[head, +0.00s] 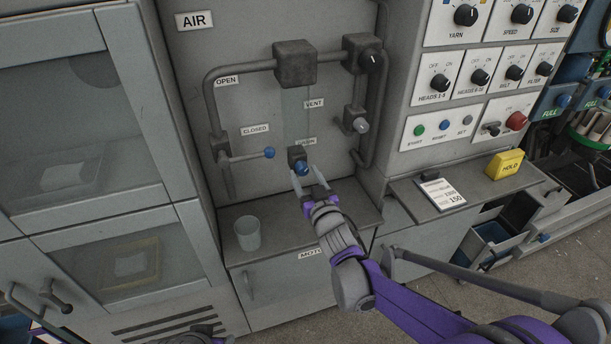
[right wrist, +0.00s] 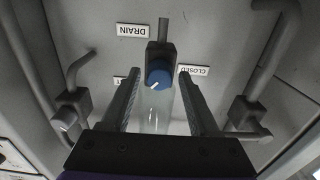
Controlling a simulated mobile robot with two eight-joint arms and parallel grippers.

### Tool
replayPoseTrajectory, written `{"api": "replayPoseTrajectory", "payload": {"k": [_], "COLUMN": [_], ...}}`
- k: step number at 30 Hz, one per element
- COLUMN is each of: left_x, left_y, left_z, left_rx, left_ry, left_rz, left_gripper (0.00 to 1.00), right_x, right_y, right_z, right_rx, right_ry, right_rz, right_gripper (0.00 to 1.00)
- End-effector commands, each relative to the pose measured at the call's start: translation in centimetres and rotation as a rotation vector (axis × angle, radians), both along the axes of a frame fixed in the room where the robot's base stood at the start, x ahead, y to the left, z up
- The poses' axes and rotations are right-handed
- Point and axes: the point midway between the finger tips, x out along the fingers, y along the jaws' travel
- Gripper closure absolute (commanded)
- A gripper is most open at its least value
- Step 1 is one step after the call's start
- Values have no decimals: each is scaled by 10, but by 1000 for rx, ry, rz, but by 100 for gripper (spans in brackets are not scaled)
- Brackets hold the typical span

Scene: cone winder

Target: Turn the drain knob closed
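The drain knob (head: 301,169) is a small blue knob on a dark block below the partly hidden DRAIN label, at the foot of a clear tube. In the right wrist view the knob (right wrist: 159,75) shows a white pointer mark aimed to the lower left. My right gripper (head: 309,183) is open, just in front of and below the knob. In the wrist view the fingers of this gripper (right wrist: 160,84) stand on either side of the knob with gaps visible. I cannot tell whether the fingertips reach past its face. My left gripper does not show clearly.
A lever with a blue ball (head: 269,153) sticks out left of the knob, near the CLOSED label. A grey knob (head: 361,126) and pipes (head: 376,100) are to the right. A clear cup (head: 247,233) stands on the ledge (head: 285,240) below.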

Motion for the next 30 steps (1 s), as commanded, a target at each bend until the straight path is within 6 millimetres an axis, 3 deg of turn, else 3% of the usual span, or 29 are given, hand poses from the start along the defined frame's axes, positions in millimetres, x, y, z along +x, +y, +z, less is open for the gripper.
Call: {"api": "replayPoseTrajectory", "payload": {"k": [2,9,20,30], "left_x": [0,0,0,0], "left_y": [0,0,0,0], "left_z": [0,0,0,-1], "left_rx": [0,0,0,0], "left_ry": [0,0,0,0], "left_rz": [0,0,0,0], "left_gripper": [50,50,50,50], "right_x": [0,0,0,0], "right_y": [0,0,0,-1], "right_z": [0,0,0,0], "right_rx": [0,0,-25,-214], "right_ry": [0,0,-8,-70], "right_rz": [0,0,0,0], "right_gripper": [55,98,100,100]}}
